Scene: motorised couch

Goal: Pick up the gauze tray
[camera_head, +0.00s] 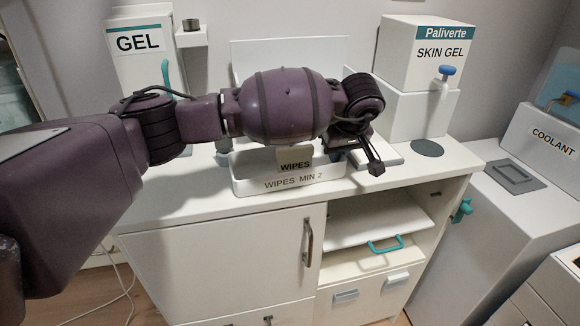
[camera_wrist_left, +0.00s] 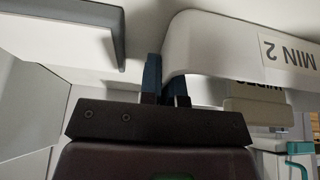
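No tray labelled gauze can be made out in either view. My left arm reaches across the countertop from the left, and my left gripper (camera_head: 372,160) is low over the counter, right of the white wipes holder (camera_head: 288,183) marked "WIPES MIN 2". In the left wrist view, the fingers of my left gripper (camera_wrist_left: 165,88) are close together beside the corner of the wipes holder (camera_wrist_left: 205,62). Whether they touch it or have anything between them is unclear. My arm hides part of the counter behind it. My right gripper is not in view.
A gel dispenser (camera_head: 142,58) stands at the back left and a skin gel dispenser (camera_head: 425,62) at the back right. A grey disc (camera_head: 427,148) lies on the counter. Below are a closed door (camera_head: 225,262) and an open shelf with a teal handle (camera_head: 386,246). A coolant unit (camera_head: 545,140) stands right.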

